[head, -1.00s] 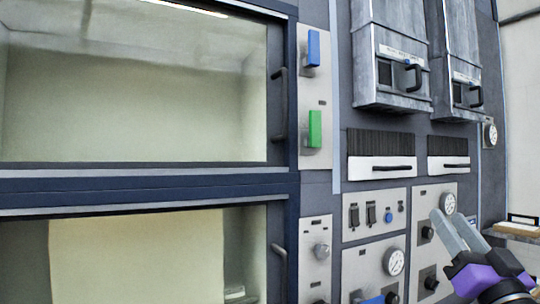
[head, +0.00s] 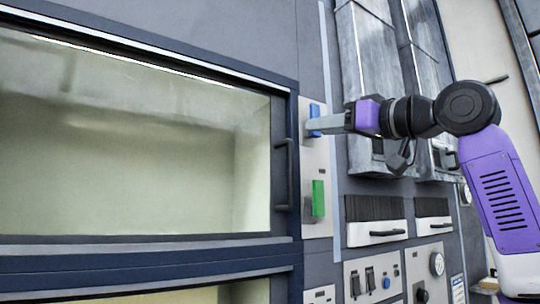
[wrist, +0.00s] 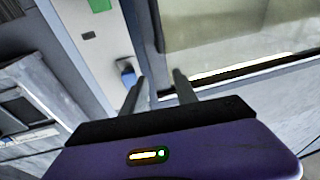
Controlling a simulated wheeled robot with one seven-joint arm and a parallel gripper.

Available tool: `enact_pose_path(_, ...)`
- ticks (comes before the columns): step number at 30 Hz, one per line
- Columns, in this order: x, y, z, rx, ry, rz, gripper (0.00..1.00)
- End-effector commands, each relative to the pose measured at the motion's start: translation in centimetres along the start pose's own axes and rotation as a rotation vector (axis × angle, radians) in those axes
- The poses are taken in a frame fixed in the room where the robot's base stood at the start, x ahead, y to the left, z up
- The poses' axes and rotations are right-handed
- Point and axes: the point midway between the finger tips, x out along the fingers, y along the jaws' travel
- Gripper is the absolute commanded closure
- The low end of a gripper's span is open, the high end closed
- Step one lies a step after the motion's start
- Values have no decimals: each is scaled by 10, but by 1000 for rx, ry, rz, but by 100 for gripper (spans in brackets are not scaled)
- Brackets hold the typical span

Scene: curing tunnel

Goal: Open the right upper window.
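The large upper window (head: 130,140) fills the left of the head view; it is closed in its dark blue frame. Its dark vertical handle (head: 291,175) is on the right side of the frame. My gripper (head: 312,127) is in front of the panel right of the window, above and right of the handle, and overlaps the blue block (head: 314,108) in the picture. In the wrist view its two fingers (wrist: 160,78) are apart with nothing between them. The blue block (wrist: 127,72) shows beside one finger there; whether they touch I cannot tell. The window glass (wrist: 220,30) also shows there.
A green block (head: 318,198) is on the panel below the blue one. A lower window (head: 200,295) is partly in view.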

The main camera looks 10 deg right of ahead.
Motion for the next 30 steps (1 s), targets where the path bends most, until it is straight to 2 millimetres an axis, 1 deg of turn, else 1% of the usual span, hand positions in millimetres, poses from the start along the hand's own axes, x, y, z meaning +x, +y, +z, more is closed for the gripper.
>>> enact_pose_path(1, 3, 3, 18, 25, -54, -12, 65)
enact_pose_path(3, 3, 1, 32, 40, -107, -31, 65)
enact_pose_path(6, 2, -3, 43, 45, -153, -45, 65)
enact_pose_path(8, 4, -3, 46, 45, -166, -46, 65)
enact_pose_path(11, 13, -3, 48, 47, -173, -46, 65)
enact_pose_path(21, 62, -6, 55, 47, -170, -45, 65)
enact_pose_path(25, 74, -6, 58, 47, -170, -44, 65)
enact_pose_path(30, 78, -6, 60, 45, -168, -44, 65)
